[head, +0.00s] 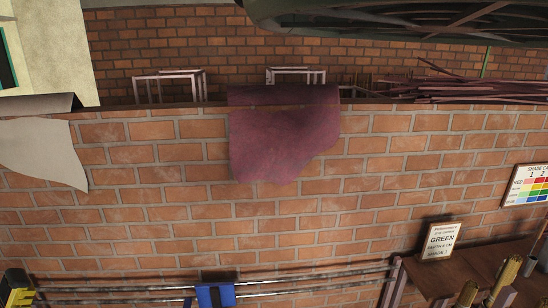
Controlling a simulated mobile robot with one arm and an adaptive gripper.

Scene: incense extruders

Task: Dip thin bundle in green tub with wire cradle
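No green tub and no wire cradle can be made out in the head view. A framed sign reading GREEN (440,240), with smaller lines that seem to give a depth and a grade, stands at the lower right by the brick wall. Below it, tan stick bundles (507,276) stand at the bottom edge on a brown table (470,262), cut off by the frame. I cannot tell which is the thin bundle. My gripper is not in view.
A shade card (530,185) hangs on the brick wall (160,200). A maroon cloth (283,135) drapes over a ledge bearing pale frames (170,87) and dark sticks (460,91). Metal rails with a blue block (215,295) cross the bottom. A dark green shape (400,20) overhangs.

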